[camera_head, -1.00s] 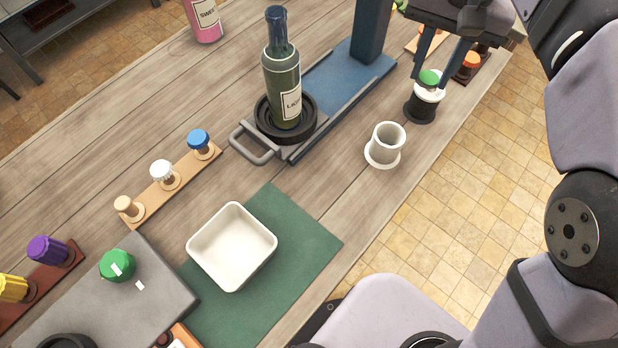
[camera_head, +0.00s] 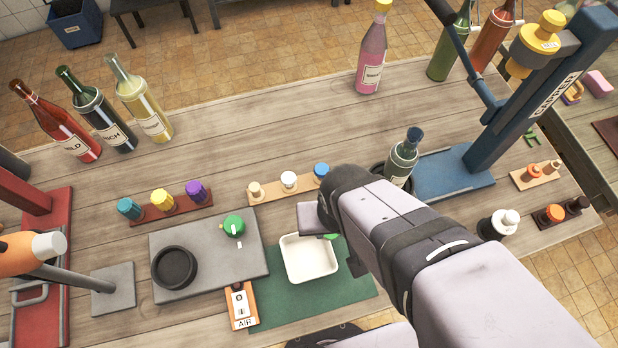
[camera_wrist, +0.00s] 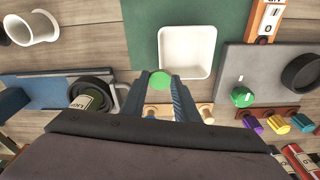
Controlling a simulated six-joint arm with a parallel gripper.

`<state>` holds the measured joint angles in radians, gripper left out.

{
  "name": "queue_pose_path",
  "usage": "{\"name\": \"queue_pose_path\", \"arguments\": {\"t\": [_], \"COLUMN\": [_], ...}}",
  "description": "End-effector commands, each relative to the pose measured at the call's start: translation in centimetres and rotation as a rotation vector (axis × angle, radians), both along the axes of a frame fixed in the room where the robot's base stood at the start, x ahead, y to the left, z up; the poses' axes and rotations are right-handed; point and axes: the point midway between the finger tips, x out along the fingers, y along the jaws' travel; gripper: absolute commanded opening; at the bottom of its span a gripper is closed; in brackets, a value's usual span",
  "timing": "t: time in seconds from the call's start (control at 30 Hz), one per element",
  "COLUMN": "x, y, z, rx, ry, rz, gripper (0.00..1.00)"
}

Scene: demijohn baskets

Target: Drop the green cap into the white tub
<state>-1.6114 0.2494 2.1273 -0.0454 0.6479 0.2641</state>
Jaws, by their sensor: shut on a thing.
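The white tub (camera_head: 308,262) stands empty on the green mat in the head view. It also shows in the wrist view (camera_wrist: 190,52). The green cap (camera_wrist: 160,81) is held between the two fingertips of my gripper (camera_wrist: 161,84) in the wrist view, beside the tub's lower-left corner there. In the head view a sliver of the cap (camera_head: 331,237) shows by the tub's back right corner, and my gripper's fingers are mostly hidden by the arm. My gripper is shut on the cap. Its height above the tub's rim cannot be told.
A similar green knob (camera_head: 234,225) sits on the grey plate (camera_head: 205,284) left of the tub. A rack of small stoppers (camera_head: 264,193) lies behind it. A bottle (camera_head: 402,160) stands on the capper's base to the right. The green mat (camera_head: 300,311) is clear in front.

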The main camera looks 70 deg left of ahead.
Motion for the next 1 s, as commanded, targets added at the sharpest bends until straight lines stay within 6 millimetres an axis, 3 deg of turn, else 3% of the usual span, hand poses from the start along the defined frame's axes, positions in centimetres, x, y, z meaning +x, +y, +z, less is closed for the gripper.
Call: {"name": "queue_pose_path", "arguments": {"t": [0.1,0.3,0.67,1.0], "x": [-2.6,-4.8,-5.2,-5.2], "y": [-1.6,-3.2,-3.5,-3.5], "z": [0.8,0.6,0.0,-2.6], "rx": [-0.003,-0.002,0.0,0.0], "ry": [0.0,0.0,0.0,0.0], "rz": [0.091,0.173,0.19,0.189], "gripper": [0.07,0.07,0.07,0.07]}}
